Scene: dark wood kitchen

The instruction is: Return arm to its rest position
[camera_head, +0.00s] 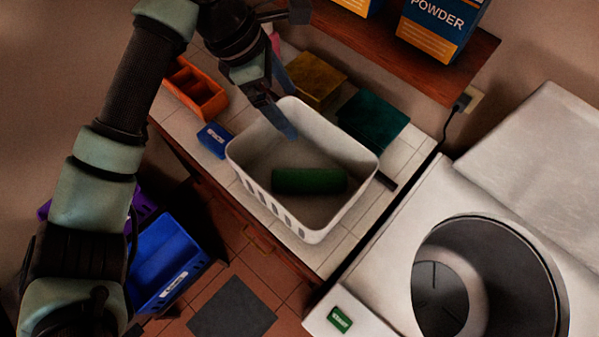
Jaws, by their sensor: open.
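My gripper (281,104) is open at the upper middle of the head view. Its fingers point down over the far left rim of a white basket (245,150). A green cylindrical thing (309,181) lies on the floor of the basket, apart from the fingers. Nothing shows between the fingers. My arm reaches up the left side of the view and bends over toward the counter.
An orange tray (196,90), a small blue box (213,139), a yellow block (315,80) and a teal block (372,121) surround the basket. A shelf (440,65) holds powder boxes (436,28). A washer (490,275) stands right; blue (166,262) and purple bins stand below left.

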